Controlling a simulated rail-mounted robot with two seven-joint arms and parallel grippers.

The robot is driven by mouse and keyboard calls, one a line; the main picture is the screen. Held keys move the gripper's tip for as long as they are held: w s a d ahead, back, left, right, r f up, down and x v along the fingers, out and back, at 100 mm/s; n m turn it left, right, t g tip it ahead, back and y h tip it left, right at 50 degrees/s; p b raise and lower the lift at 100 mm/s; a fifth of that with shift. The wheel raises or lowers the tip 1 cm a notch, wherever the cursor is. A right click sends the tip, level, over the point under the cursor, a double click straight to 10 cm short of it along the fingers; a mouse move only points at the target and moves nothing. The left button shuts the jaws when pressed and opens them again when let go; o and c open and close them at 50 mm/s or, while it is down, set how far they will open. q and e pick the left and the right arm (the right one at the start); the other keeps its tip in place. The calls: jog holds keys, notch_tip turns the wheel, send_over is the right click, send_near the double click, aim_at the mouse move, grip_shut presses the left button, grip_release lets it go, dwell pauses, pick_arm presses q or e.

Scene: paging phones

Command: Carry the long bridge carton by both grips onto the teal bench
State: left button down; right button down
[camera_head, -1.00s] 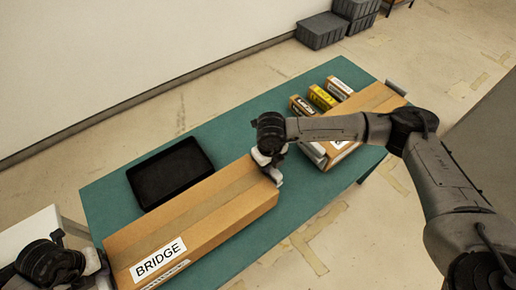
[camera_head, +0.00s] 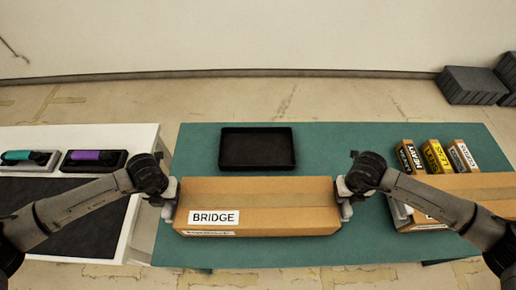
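The long bridge carton (camera_head: 285,205) is brown cardboard with a white BRIDGE label on its front. It lies level over the front half of the teal bench (camera_head: 330,148); I cannot tell whether its underside touches the top. My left gripper (camera_head: 170,200) is at the carton's left end and my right gripper (camera_head: 344,197) at its right end. Both meet the ends where the grips would be. The fingertips are mostly hidden by the wrists and the carton, but both grippers appear closed on the ends.
A black tray (camera_head: 257,150) lies behind the carton. Several small labelled boxes (camera_head: 436,157) and another brown carton (camera_head: 470,186) stand at the bench's right. A white table (camera_head: 142,143) at left holds teal (camera_head: 20,155) and purple (camera_head: 90,155) handsets. Grey crates (camera_head: 470,86) are on the floor.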

pick_arm(q)
jog(key=shift+f, duration=0.4)
pick_arm(e)
jog(key=shift+f, duration=0.4)
pick_arm(q)
jog(key=c, duration=0.9)
grip_release()
pick_arm(e)
jog(key=c, duration=0.9)
grip_release()
jog(key=shift+w, duration=0.1)
jog(key=shift+r, duration=0.1)
pick_arm(q)
notch_tip(320, 180, up, 12)
jog(key=shift+f, duration=0.1)
pick_arm(e)
notch_tip(320, 180, up, 12)
jog(key=shift+f, duration=0.15)
